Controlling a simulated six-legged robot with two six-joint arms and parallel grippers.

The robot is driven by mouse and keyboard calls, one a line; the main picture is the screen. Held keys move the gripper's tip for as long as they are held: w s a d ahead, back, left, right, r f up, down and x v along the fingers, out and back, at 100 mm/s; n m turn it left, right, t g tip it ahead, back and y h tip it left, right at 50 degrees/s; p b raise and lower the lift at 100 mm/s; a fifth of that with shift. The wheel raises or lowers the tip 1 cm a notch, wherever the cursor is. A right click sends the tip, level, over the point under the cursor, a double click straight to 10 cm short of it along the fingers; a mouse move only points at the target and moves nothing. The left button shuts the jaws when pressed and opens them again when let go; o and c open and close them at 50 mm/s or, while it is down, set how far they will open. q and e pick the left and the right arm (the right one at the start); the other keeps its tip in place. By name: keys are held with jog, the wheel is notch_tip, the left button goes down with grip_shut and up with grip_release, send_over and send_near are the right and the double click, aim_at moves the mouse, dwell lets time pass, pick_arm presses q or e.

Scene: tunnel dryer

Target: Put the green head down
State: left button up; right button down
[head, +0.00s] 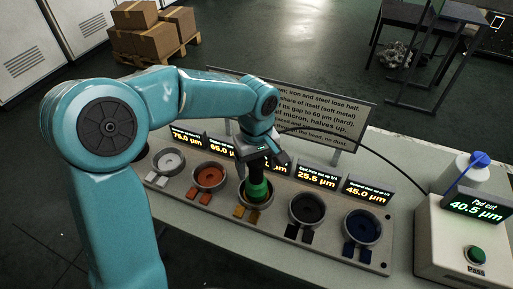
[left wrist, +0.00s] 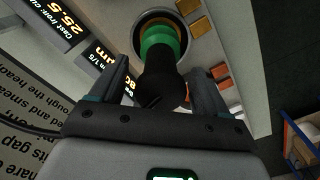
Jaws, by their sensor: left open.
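The green head (head: 258,189) has a green band and a black upper part. It stands in the middle cup (head: 241,200) of a row on the bench. In the left wrist view the green head (left wrist: 160,40) sits inside the cup's round rim, its black part reaching back between my fingers. My left gripper (head: 256,160) is over it with the jaws open; in the left wrist view the gripper (left wrist: 160,72) has one finger on each side of the black part, with visible gaps. My right gripper is not in view.
Cups with white (head: 168,161), orange (head: 209,177), black (head: 307,209) and blue (head: 362,227) insides flank the middle one. Lit displays and a text board (head: 325,105) stand behind.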

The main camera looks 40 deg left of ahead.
pick_arm(q)
notch_tip(320, 180, up, 10)
jog(key=shift+s+p, duration=0.1)
jog(key=shift+p, duration=0.2)
dwell(0.3)
